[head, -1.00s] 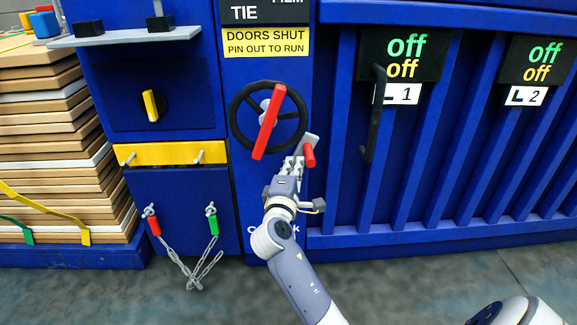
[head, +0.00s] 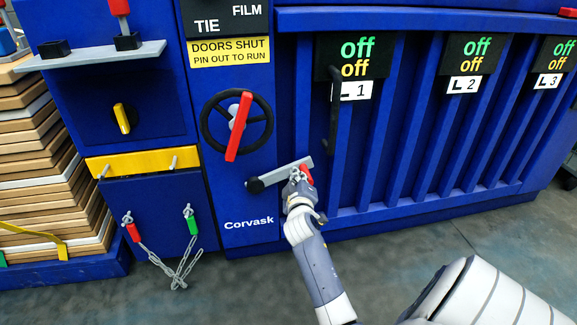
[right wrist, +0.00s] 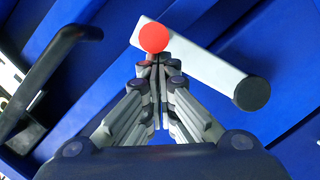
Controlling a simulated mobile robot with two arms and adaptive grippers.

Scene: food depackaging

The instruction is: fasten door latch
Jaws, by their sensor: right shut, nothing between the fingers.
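The door latch (head: 283,174) is a grey bar on the blue machine front, with a black round pivot (head: 255,185) at its lower left and a red knob (head: 306,174) near its upper right end. The bar slants up to the right, its free end overlapping the edge of the ribbed door panel (head: 395,150). My right gripper (head: 298,178) is shut and empty against or just beside the knob. In the right wrist view the closed fingertips (right wrist: 156,62) sit right at the red knob (right wrist: 153,37); actual contact is unclear. My left gripper is out of view.
A black door handle (head: 333,110) stands close right of the latch. A black handwheel (head: 237,120) with a red grip is up and left. Chained red and green pins (head: 192,222) hang at lower left. Stacked boards (head: 50,170) stand at left. Floor in front is clear.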

